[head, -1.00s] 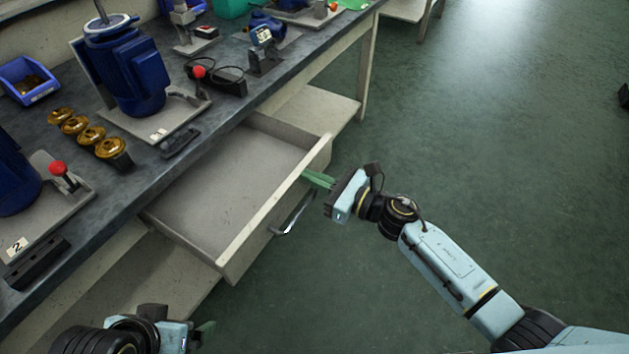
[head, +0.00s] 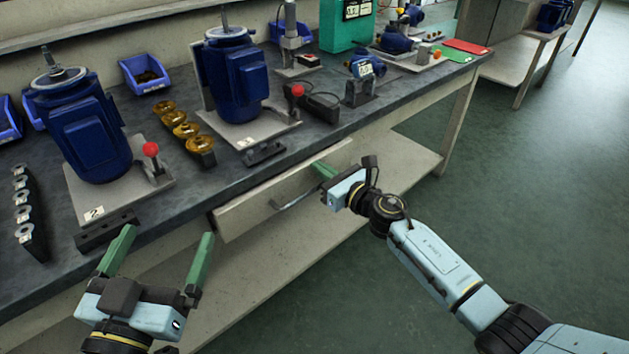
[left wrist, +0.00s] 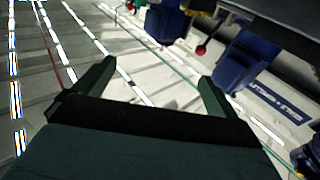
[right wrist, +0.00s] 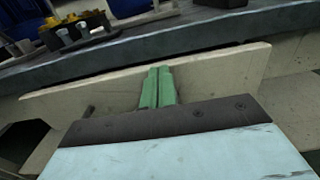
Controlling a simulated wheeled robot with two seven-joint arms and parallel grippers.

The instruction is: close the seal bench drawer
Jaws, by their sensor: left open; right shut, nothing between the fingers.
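The seal bench drawer (head: 268,205) is under the bench top, and only its front panel shows in the head view. Its inside is hidden, and its left end stands a little out from the bench edge. A metal bar handle (head: 312,190) is on the front. My right gripper (head: 322,170) is shut and empty, with its fingertips at the panel's upper part near the right end. In the right wrist view the green fingers (right wrist: 158,85) overlap the drawer front (right wrist: 215,75); exact contact is hard to tell. My left gripper (head: 160,255) is open and empty, left of the drawer.
The bench top (head: 330,135) carries blue motors on plates (head: 236,80), (head: 80,125), amber-coloured parts (head: 186,130) and blue bins (head: 145,72). A lower shelf (head: 400,160) runs beneath. The green floor (head: 540,200) at right is clear.

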